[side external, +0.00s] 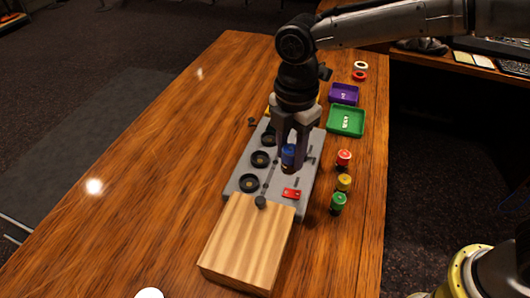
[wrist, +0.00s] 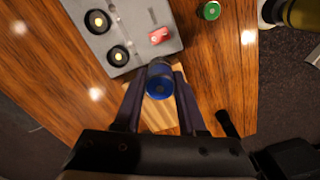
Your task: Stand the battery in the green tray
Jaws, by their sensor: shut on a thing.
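My gripper (side external: 288,158) points down over the grey mixing panel and is shut on a blue cylinder, the battery (side external: 288,155). In the wrist view the battery (wrist: 160,81) sits between the two fingers of my gripper (wrist: 160,88), its round blue end facing the camera. In the side view it looks upright; whether its bottom touches the panel I cannot tell. The green tray (side external: 331,131) lies on the table to the right of the panel, behind the battery, with small white marks on its floor. The tray does not show in the wrist view.
The grey panel (side external: 237,184) carries black round knobs and a red block (side external: 291,194). A wooden block (side external: 245,240) stands in front. Red (side external: 344,158), yellow (side external: 343,182) and green (side external: 338,202) cylinders stand right of the panel. A purple tray (side external: 344,93) and rings (side external: 360,70) lie behind the green tray.

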